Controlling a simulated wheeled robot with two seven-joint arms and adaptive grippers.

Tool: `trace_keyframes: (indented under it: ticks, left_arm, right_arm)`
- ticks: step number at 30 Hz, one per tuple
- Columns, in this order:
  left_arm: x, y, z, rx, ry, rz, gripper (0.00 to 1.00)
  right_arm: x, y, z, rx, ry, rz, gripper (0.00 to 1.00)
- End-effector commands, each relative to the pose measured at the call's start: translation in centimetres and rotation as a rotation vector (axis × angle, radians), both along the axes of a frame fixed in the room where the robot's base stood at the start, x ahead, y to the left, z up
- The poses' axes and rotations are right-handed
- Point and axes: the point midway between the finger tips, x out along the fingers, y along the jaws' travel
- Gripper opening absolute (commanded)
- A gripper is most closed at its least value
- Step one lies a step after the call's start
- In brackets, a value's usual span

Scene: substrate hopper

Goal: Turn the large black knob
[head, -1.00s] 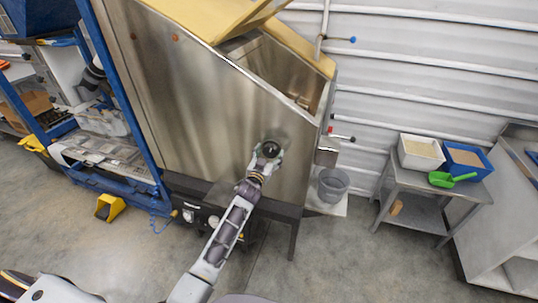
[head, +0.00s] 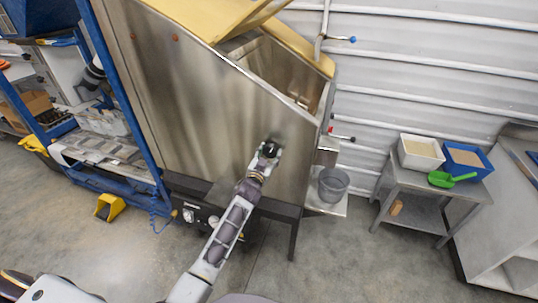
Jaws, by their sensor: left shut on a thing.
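The large black knob (head: 270,147) sits on the lower front of the stainless steel hopper (head: 205,95). My left arm reaches up to it from the bottom of the head view. My left gripper (head: 268,153) is shut on the knob, with its fingers at the knob's sides. The gripper and wrist cover part of the knob, so its turn angle is hard to read. My right gripper is not in view.
A blue rack (head: 128,100) stands left of the hopper. A grey bucket (head: 333,184) stands on a small shelf to its right. A metal table (head: 432,187) holds a white bin (head: 420,152), a blue bin (head: 467,160) and a green scoop (head: 450,178). Floor between is clear.

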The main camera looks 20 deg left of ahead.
Motion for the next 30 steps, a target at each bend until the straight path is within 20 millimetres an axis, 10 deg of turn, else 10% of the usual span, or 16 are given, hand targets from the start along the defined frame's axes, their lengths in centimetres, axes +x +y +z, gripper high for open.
trace_keyframes:
  ticks: [30]
  left_arm:
    - [0.01, 0.13, 0.14, 0.892, -0.031, -0.001, 0.30]
  right_arm:
    - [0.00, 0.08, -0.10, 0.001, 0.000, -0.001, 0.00]
